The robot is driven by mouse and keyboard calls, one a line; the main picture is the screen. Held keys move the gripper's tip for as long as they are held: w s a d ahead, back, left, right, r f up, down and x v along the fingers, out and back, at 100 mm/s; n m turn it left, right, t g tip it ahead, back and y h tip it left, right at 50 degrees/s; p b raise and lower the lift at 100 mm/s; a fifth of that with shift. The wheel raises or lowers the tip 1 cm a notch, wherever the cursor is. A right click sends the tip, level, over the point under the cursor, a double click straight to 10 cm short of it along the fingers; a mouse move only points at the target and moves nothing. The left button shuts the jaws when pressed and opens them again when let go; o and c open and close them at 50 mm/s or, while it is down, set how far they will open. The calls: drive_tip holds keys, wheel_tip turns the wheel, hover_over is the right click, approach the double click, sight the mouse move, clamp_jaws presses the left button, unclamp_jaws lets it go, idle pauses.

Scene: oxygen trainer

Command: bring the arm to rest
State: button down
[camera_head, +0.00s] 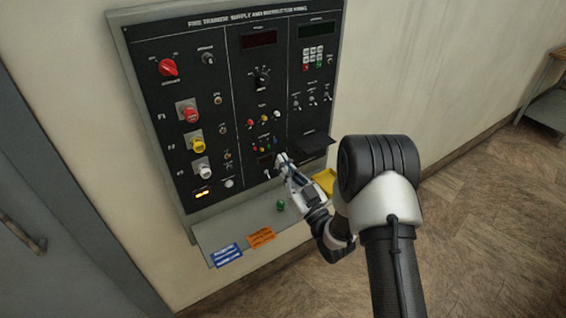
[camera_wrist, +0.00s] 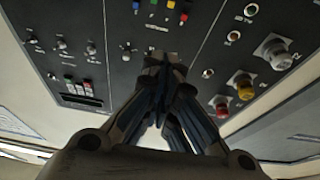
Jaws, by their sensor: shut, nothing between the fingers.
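My gripper (camera_head: 283,163) is at the lower middle of the black control panel (camera_head: 212,118), close to its face below a row of small coloured knobs. In the wrist view, the fingers of my gripper (camera_wrist: 164,62) are together with nothing between them, pointing at the panel. I cannot tell whether the fingertips touch it. My arm reaches in from the lower right in the head view and bends down toward the panel. The gripper hides part of the panel's lower middle.
A grey shelf (camera_head: 236,229) under the panel carries a green item (camera_head: 280,205), a blue label (camera_head: 226,254) and an orange label (camera_head: 261,238). A yellow tray (camera_head: 325,181) is beside my gripper. A grey door (camera_head: 50,200) is at left.

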drive_tip(key=w+d+r+m+g+h, duration=0.1)
drive_tip(key=w+d+r+g+h, duration=0.2)
drive_tip(key=r+h, duration=0.4)
drive_tip(key=s+d+r+m+g+h, duration=0.25)
drive_tip(key=s+d+r+h, duration=0.2)
drive_tip(key=s+d, duration=0.45)
drive_tip(key=s+d+m+g, duration=0.1)
drive_tip(key=s+g, duration=0.3)
drive_tip(key=s, duration=1.2)
drive_tip(key=s+d+f+m+g, duration=0.1)
drive_tip(key=s+g, duration=0.3)
drive_tip(key=s, duration=1.2)
drive_tip(key=shift+d+f+m+h, duration=0.2)
drive_tip(key=shift+d+m+h, duration=0.15)
drive_tip(key=shift+d+m, duration=0.3)
drive_tip(key=shift+s, duration=0.1)
